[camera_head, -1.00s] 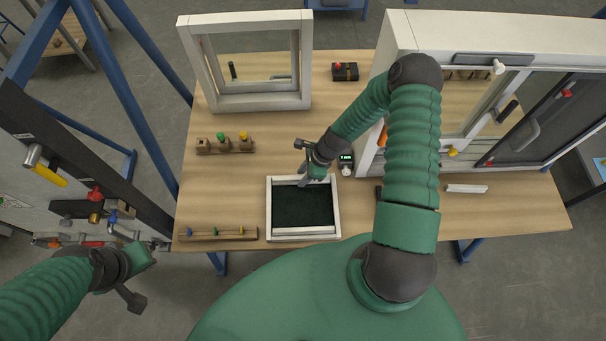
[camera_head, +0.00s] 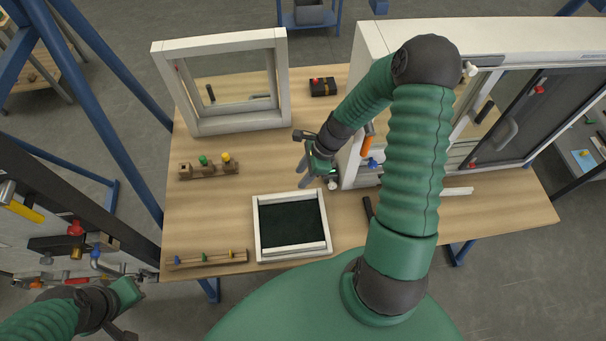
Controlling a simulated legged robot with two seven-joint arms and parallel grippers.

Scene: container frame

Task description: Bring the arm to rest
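My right arm (camera_head: 418,150) reaches up over the bench and bends back down at the elbow. Its gripper (camera_head: 305,178) hangs above the wooden table, just beyond the far right corner of the white-framed dark tray (camera_head: 260,228). I see nothing held in it, but its fingers are small and overlap, so its opening is unclear. My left arm (camera_head: 50,318) is low at the left edge, beside the grey panel. Its gripper (camera_head: 122,330) is partly cut off by the bottom edge, and its fingers cannot be read.
A white window frame (camera_head: 238,123) stands at the back left, and a larger white sliding-window unit (camera_head: 375,45) at the right. Peg blocks (camera_head: 208,172) and a peg rail (camera_head: 207,260) lie on the left. A black box (camera_head: 322,87) sits behind. Blue posts (camera_head: 100,120) rise left.

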